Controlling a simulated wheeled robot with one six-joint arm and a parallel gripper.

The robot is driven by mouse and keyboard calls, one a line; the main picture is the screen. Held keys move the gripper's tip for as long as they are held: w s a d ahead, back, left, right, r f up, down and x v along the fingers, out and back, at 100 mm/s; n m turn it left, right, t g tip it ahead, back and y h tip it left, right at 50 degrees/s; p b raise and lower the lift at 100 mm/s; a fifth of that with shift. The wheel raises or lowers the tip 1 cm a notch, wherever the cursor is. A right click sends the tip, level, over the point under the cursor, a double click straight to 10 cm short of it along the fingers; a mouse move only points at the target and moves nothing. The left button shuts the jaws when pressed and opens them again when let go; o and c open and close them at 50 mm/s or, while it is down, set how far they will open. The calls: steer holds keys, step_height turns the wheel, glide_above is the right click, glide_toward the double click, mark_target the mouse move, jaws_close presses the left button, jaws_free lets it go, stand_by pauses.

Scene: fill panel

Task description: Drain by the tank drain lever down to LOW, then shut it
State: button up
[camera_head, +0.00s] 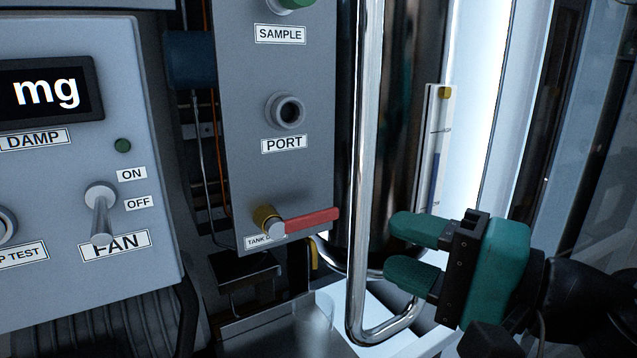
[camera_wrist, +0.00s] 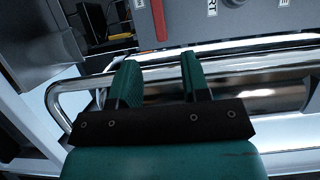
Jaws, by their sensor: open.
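The tank drain lever (camera_head: 312,219) has a red handle that points right, nearly level, from a brass valve (camera_head: 266,219) low on the grey panel. Its label is partly covered by the valve. The red handle also shows at the top of the wrist view (camera_wrist: 159,20). My gripper (camera_head: 400,250) is open and empty, to the right of the handle's end and apart from it. The tank (camera_head: 400,120) is dark and shiny, behind a chrome rail. A level gauge (camera_head: 433,150) with a yellow mark on top stands on its right; blue shows in its tube. The LOW mark cannot be read.
The chrome rail (camera_head: 364,180) runs upright beside the panel and bends right at the bottom, close to my fingers. A clear vessel (camera_head: 314,318) stands below the valve. The FAN switch (camera_head: 101,208) and PORT fitting (camera_head: 285,110) are nearby.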

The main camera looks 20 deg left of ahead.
mark_target(321, 220)
steer(key=p+x, duration=0.6)
steer(key=x, duration=0.5)
steer(key=shift+f, duration=0.1)
jaws_close()
